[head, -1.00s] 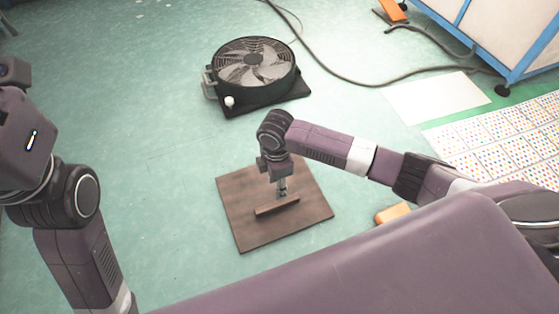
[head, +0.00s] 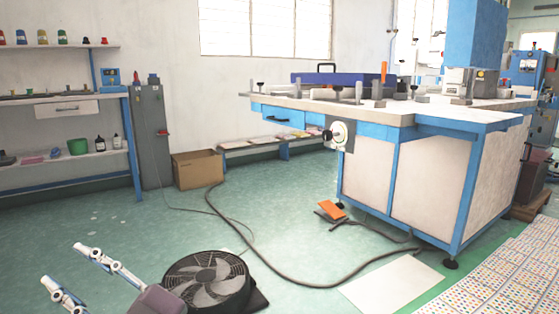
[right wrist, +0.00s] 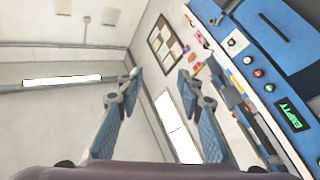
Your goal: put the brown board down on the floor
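The brown board is not in view now in either the head or the right wrist view. My right gripper (head: 61,264) is raised at the lower left of the head view, its two fingers spread apart and pointing up and left. In the right wrist view my right gripper (right wrist: 159,80) is open, with nothing between its fingers. My left gripper is in neither view now.
A black fan (head: 207,280) stands on the floor near my right gripper. A cable (head: 290,279) runs across the floor towards the blue-framed workbench (head: 410,185). An orange pedal (head: 332,209) and a white sheet (head: 392,284) lie nearby. Open green floor (head: 90,235) spreads at left.

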